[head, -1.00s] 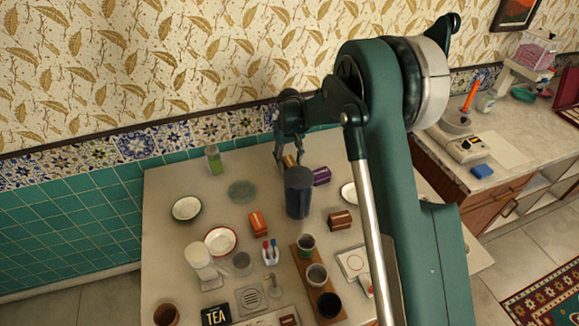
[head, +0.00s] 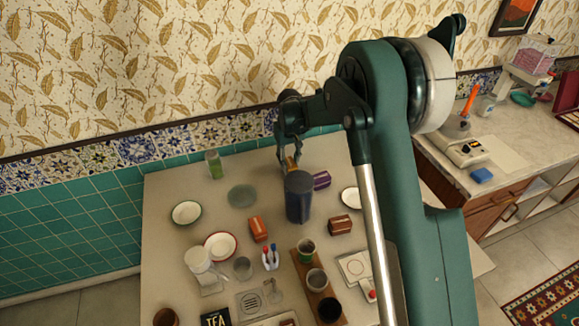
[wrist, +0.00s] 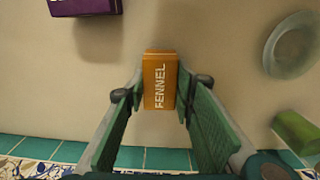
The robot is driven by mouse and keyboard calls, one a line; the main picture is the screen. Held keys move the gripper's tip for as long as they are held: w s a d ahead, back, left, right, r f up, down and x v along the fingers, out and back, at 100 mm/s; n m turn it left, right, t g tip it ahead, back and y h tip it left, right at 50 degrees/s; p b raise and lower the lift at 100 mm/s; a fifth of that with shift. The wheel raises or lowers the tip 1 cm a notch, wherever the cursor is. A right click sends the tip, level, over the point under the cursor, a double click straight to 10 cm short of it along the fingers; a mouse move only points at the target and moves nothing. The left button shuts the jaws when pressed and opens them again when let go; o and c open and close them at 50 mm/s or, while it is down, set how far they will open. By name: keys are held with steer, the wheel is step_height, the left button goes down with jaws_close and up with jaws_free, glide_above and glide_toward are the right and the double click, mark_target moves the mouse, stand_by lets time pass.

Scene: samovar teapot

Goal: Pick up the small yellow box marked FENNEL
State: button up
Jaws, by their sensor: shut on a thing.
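The small yellow-orange box marked FENNEL (wrist: 160,82) is between the two fingers of my gripper (wrist: 161,98) in the wrist view, its lettering facing the camera. My gripper is shut on it. In the head view, a bit of the box (head: 290,163) shows under my gripper (head: 287,150), behind the dark blue canister. The canister hides part of it. I cannot tell whether the box touches the counter.
The dark blue canister (head: 299,198) stands right in front of the box. A purple box (head: 320,180) is to its right. The tiled wall (head: 100,197) is close behind.

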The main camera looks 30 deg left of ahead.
mark_target(290, 162)
step_height(290, 162, up, 8)
steer(key=shift+r+p, duration=0.2)
steer(key=shift+p, duration=0.15)
stand_by(0.6)
